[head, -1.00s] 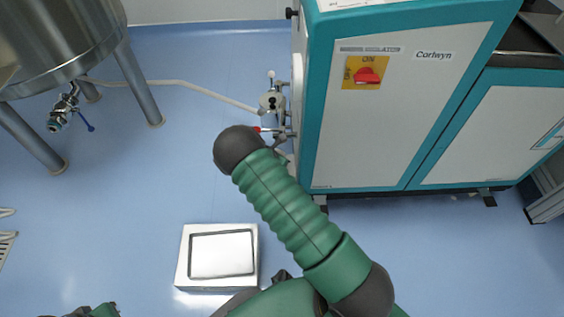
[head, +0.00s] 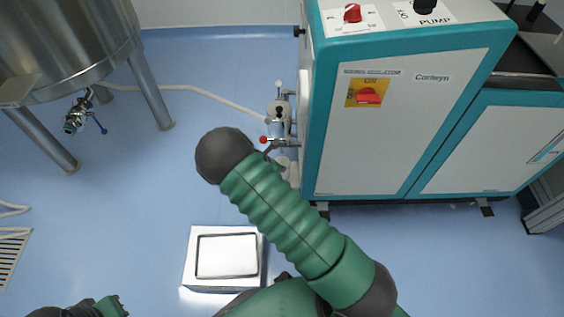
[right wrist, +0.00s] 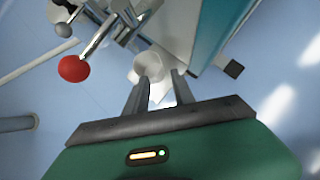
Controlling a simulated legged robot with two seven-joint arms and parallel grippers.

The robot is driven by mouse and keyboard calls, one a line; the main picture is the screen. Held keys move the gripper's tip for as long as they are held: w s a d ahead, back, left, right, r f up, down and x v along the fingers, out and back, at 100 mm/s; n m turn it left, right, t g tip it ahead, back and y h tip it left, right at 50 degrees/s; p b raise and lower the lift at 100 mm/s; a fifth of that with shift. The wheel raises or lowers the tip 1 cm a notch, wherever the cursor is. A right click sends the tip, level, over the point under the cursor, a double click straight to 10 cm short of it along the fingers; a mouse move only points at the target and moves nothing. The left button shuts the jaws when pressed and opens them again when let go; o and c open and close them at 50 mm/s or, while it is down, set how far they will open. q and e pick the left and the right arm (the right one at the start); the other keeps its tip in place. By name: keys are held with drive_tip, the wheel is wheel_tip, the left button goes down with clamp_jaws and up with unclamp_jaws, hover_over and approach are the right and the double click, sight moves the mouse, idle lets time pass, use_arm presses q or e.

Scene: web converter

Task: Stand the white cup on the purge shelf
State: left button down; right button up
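The white cup (right wrist: 147,64) shows at the fingertips of my right gripper (right wrist: 158,80) in the right wrist view. The two dark fingers stand partly apart with white between them and appear to hold the cup. In the head view the right gripper is mostly hidden by my green forearm; a white piece (head: 285,167) shows beside it, by the machine's side. My left gripper (head: 112,306) is only partly visible at the bottom left edge, and its fingers cannot be read. I cannot make out the purge shelf for certain; the area under the valve is partly covered.
A valve assembly (head: 279,122) with a red ball handle (right wrist: 74,68) juts from the teal and white machine (head: 400,135), close to the right gripper. A steel tank (head: 60,40) stands left. A silver box (head: 227,257) lies on the blue floor.

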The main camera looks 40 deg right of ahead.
drive_tip(key=s+a+r+m+y, duration=0.7)
drive_tip(key=s+a+r+m, duration=0.9)
drive_tip(key=a+m, duration=0.3)
drive_tip(key=shift+s+a+m+t, duration=0.25)
drive_tip(key=shift+s+m+t, duration=0.15)
drive_tip(key=shift+m, duration=0.1)
drive_tip(key=shift+r, duration=0.1)
